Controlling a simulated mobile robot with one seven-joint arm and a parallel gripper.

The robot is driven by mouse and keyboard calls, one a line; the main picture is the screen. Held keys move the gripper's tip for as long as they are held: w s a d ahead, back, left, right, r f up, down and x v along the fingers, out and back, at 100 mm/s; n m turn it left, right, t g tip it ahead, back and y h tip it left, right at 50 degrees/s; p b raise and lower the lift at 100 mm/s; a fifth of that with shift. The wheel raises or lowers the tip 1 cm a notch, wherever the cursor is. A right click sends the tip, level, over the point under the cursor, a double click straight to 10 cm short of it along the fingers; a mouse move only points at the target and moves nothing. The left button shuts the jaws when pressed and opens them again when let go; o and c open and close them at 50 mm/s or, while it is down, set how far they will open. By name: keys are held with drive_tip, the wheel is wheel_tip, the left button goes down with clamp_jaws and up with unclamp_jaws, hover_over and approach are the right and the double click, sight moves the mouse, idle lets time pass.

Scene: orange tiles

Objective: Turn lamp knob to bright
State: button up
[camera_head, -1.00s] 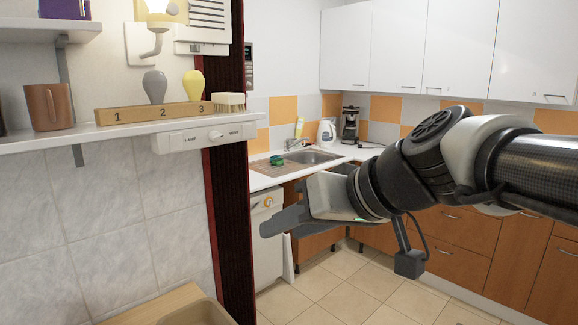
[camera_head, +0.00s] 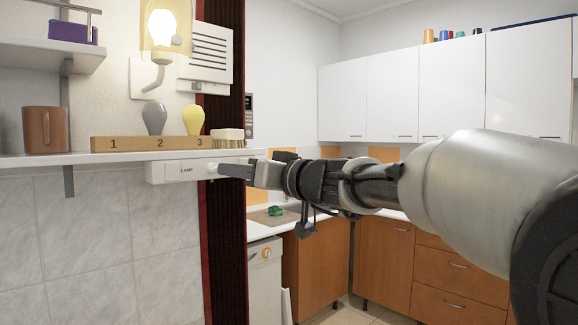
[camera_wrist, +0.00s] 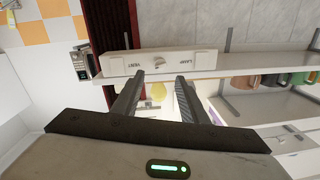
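The white control panel (camera_head: 178,172) labelled LAMP is mounted under the shelf's front edge in the head view. It appears upside down in the wrist view (camera_wrist: 110,66), with LAMP and VENT labels either side of its knob (camera_wrist: 160,61). The wall lamp (camera_head: 161,32) glows above.
The shelf (camera_head: 90,157) above the panel holds a brown mug (camera_head: 45,130), a numbered wooden block (camera_head: 135,143) with grey and yellow bulbs, and a brush (camera_head: 228,137). A dark red post (camera_head: 226,240) stands beside the panel. A vent (camera_head: 207,55) is on the wall.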

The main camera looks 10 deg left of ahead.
sight(213, 169)
drive_tip(key=p+x, duration=0.1)
drive_tip(key=x, duration=0.7)
drive_tip(key=shift+p, duration=0.3)
drive_tip(key=shift+c, duration=0.5)
clamp_jaws()
